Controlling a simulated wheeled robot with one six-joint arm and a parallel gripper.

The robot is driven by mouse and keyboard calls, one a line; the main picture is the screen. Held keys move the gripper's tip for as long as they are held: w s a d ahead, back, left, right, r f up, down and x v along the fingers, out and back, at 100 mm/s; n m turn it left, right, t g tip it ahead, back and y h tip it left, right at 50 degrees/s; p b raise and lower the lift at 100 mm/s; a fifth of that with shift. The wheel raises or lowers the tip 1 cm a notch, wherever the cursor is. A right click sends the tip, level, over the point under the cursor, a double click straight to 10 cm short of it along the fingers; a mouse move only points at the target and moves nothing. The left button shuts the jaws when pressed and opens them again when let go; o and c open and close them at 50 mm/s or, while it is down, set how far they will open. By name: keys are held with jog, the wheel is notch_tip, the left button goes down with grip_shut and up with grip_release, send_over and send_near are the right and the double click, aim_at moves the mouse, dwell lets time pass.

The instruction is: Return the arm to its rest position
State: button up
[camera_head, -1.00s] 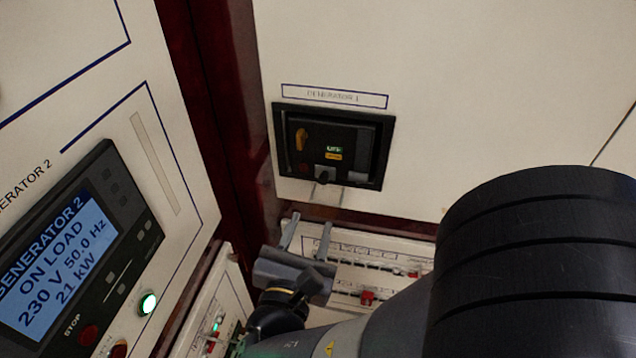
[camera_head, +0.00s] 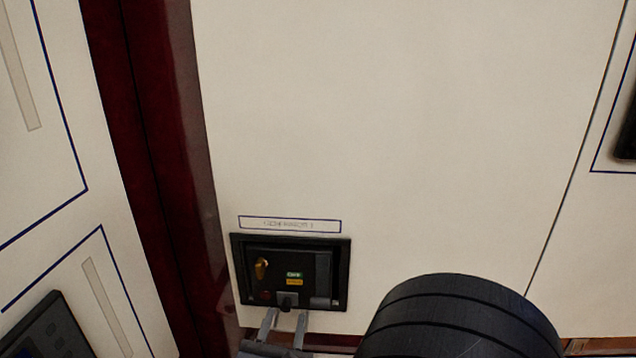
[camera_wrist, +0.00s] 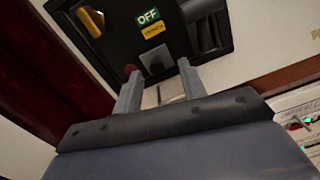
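My gripper (camera_head: 288,313) shows at the bottom of the head view, with two grey fingers apart and nothing seen between them. In the wrist view my gripper (camera_wrist: 159,70) is also open, its fingertips in front of the lower edge of a black breaker unit. The breaker unit (camera_head: 322,268) is set in the cream panel, just above the fingertips in the head view. It has a yellow handle (camera_head: 262,268), a green OFF sign (camera_wrist: 150,17) and a grey knob (camera_wrist: 156,60). I cannot tell whether the fingers touch it.
A dark red post (camera_head: 165,150) stands left of the breaker panel. A second cream panel with a dark control unit (camera_head: 45,330) is at the left. A lower panel with small lights (camera_wrist: 300,122) is at the right of the wrist view. The cream panel above the breaker is bare.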

jog(key=shift+w+d, duration=0.1)
jog(key=shift+w, duration=1.25)
